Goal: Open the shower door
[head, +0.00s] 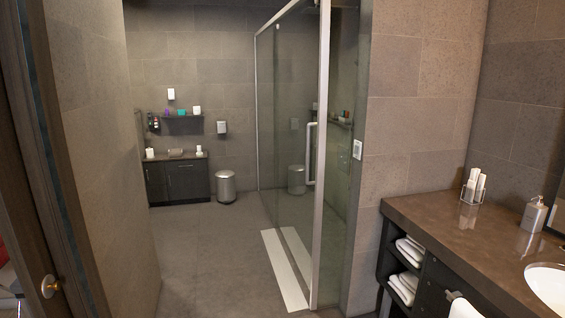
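The shower door (285,120) is a clear glass panel in a thin light metal frame, seen at a steep angle right of the middle. Its pale vertical handle (311,153) is on the near part of the glass, beside the upright metal post (322,150). The door looks shut, in line with its frame, though the steep angle and reflections make this hard to confirm. The glass mirrors the bin and shelf. My gripper is not in view.
A white mat (279,265) lies along the door's foot. A metal bin (225,188) and dark cabinet (155,188) stand at the back. A vanity counter (430,230) is at the right, a wooden door (40,170) at the left edge. The floor (205,265) between is clear.

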